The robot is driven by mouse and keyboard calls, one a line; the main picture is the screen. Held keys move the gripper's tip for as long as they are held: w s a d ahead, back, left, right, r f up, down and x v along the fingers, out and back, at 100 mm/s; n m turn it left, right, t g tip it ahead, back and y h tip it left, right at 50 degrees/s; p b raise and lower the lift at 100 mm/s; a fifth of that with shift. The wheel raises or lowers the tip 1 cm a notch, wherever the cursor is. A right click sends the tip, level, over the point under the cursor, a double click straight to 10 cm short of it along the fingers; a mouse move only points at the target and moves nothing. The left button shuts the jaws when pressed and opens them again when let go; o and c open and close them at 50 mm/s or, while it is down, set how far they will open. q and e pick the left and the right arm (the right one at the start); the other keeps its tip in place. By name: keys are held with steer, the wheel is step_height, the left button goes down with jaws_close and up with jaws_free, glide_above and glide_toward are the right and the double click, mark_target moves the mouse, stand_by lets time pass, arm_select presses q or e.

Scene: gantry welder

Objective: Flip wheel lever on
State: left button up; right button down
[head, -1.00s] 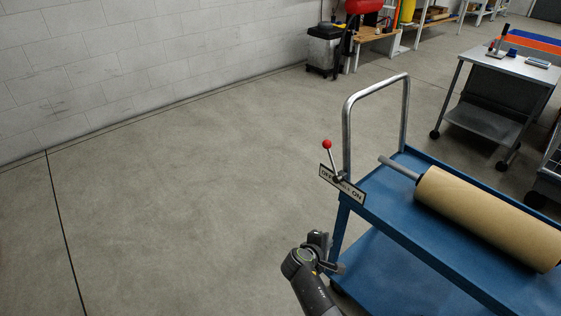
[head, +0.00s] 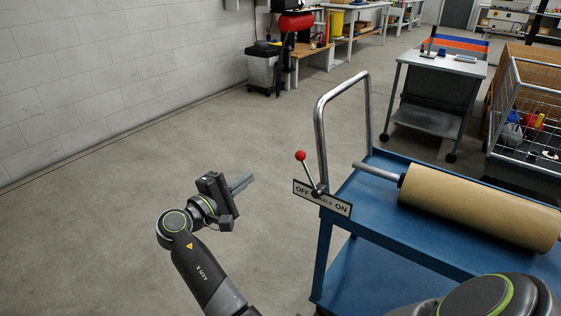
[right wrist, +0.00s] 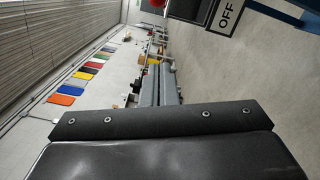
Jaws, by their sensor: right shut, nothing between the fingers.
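The wheel lever (head: 309,172) has a red knob (head: 300,155) on a thin metal rod. It leans left, toward the OFF end of its label plate (head: 338,206), which sits on the corner of the blue cart (head: 388,224). My right gripper (head: 243,183) is shut and empty, left of the lever and apart from it, its fingers pointing right toward it. In the right wrist view the shut fingers (right wrist: 158,85) show in the middle, with the OFF plate (right wrist: 226,18) at upper right and part of the red knob (right wrist: 156,3) at the top edge. My left gripper is not in view.
A brown roll (head: 478,212) lies on the cart, its grey shaft end pointing toward the handle (head: 320,125). A metal side table (head: 437,85) and a wire cage (head: 530,125) stand behind. Open floor lies to the left, up to the white wall.

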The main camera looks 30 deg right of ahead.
mark_target(307, 171)
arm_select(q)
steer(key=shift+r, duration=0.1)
arm_select(e)
steer(key=d+r, duration=0.1)
steer(key=d, duration=1)
steer(key=shift+w+d+r, duration=0.15)
steer(key=shift+d, duration=0.15)
steer(key=shift+r, duration=0.1)
